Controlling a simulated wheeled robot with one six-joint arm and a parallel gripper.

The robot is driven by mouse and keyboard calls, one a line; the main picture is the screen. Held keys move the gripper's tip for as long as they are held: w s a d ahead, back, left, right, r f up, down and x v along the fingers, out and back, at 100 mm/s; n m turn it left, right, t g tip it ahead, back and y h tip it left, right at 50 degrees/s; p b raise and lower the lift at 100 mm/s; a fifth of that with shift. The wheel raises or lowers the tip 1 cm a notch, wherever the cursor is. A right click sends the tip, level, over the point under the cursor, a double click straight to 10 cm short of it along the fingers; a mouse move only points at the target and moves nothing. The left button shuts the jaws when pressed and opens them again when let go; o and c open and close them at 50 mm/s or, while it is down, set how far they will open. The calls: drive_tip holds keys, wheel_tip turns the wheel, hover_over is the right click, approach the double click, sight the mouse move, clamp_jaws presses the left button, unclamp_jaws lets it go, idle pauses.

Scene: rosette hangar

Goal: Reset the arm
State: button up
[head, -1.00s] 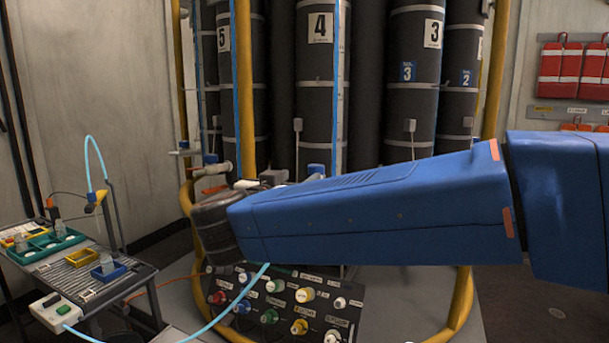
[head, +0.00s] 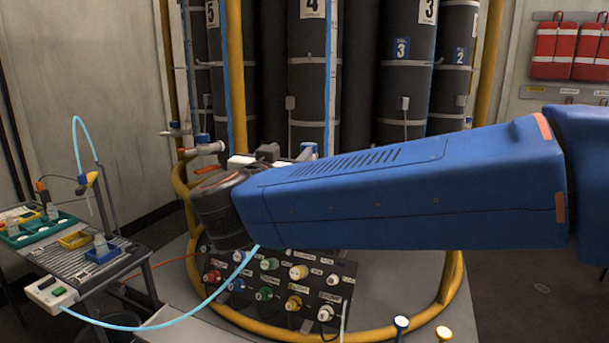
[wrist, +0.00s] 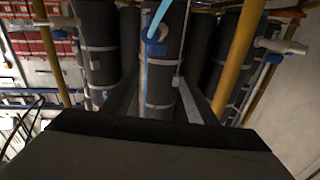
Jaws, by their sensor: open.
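My blue arm (head: 400,190) reaches across the head view from the right edge to a dark wrist-side joint (head: 222,208) left of centre. It passes in front of the dark numbered cylinders and above the connector panel. My gripper (wrist: 162,88) shows in the wrist view as two grey fingers standing apart, with nothing seen between them but a dark cylinder (wrist: 160,60) beyond. In the head view the fingers cannot be made out behind the arm.
A yellow tubular frame (head: 456,290) rings the cylinders. The connector panel (head: 275,285) has several coloured knobs. A workbench (head: 130,262) with small trays stands at left. A light-blue hose (head: 190,318) runs from a white switch box (head: 52,292) toward my arm. Red packs (head: 556,50) hang at right.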

drive_tip(key=w+d+r+n+t+y, duration=0.1)
drive_tip(key=w+d+r+n+y, duration=0.15)
drive_tip(key=d+y, duration=0.3)
drive_tip(key=s+d+f+n+g+y, duration=0.2)
drive_tip(key=d+f+n+g+y, duration=0.1)
drive_tip(key=d+f+n+y, duration=0.15)
drive_tip(key=s+d+f+m+g+h, duration=0.4)
drive_tip(key=s+d+f+g, duration=0.7)
drive_tip(key=s+d+f, duration=1.4)
wheel_tip(320, 180, down, 4)
drive_tip(key=shift+s+d+r+h, duration=0.15)
drive_tip(key=shift+s+h, duration=0.3)
drive_tip(key=shift+h, duration=0.65)
